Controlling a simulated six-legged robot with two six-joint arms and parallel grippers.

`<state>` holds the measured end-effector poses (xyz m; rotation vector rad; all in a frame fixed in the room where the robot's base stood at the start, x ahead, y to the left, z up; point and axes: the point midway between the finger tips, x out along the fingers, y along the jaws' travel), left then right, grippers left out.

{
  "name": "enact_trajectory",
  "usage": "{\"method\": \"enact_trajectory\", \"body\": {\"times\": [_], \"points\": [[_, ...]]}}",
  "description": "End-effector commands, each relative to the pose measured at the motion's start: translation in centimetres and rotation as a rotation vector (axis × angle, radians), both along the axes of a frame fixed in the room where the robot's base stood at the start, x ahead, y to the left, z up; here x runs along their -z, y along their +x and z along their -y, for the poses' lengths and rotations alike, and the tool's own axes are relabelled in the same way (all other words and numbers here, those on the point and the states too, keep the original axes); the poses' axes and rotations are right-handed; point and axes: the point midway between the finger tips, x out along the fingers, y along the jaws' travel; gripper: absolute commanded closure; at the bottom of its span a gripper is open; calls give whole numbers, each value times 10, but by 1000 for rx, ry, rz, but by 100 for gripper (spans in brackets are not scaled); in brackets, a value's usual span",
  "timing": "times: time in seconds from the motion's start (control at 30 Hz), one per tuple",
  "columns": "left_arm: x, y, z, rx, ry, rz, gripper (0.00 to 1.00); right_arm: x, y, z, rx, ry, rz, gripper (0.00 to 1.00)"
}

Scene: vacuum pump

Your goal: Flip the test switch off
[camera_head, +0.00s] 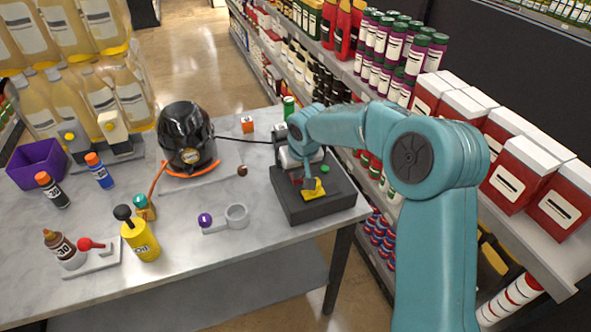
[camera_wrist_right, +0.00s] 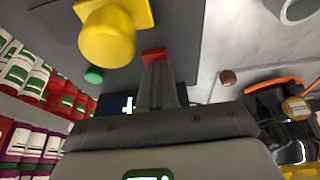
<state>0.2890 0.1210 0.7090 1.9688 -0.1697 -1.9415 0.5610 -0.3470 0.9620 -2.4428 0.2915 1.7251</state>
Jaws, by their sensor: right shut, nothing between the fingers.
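A dark grey box (camera_head: 318,207) stands at the right end of the table. On its top are a yellow knob on a square plate (camera_head: 314,191) and a green button (camera_head: 325,169). In the right wrist view the yellow knob (camera_wrist_right: 107,38) is upper left and the green button (camera_wrist_right: 94,75) is below it. A small red piece (camera_wrist_right: 154,55) lies right at my fingertips; it may be the test switch, and I cannot tell its position or whether I touch it. My right gripper (camera_head: 308,183) is shut and empty, pointing down over the box. My left gripper is out of view.
A black round pump (camera_head: 187,138) stands behind on the table, with a cable running toward the box. A grey ring with a purple knob (camera_head: 228,217), a yellow can (camera_head: 141,242) and several bottles stand to the left. Stocked shelves are close on the right.

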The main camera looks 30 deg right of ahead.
Motion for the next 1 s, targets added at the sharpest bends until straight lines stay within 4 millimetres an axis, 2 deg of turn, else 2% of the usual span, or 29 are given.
{"method": "enact_trajectory", "body": {"times": [0.03, 0.1, 0.27, 0.47, 0.5, 0.53, 0.8, 1.0], "points": [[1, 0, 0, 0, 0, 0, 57, 8, -4, -2, -2, 4, -23, 100], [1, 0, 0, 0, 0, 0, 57, 8, -4, -2, -2, 4, -23, 100], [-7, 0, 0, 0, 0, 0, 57, -4, -5, -1, -2, 3, -20, 100], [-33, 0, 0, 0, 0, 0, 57, -51, -6, 0, -2, 0, -5, 100], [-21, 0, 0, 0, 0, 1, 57, -53, -9, -1, -2, -1, -1, 100], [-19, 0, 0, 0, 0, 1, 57, -60, -12, -2, -1, 0, 0, 100], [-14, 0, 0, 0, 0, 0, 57, -114, -30, -6, -2, -1, 1, 100], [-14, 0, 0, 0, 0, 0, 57, -133, -37, -7, -2, -2, 1, 100]]}}
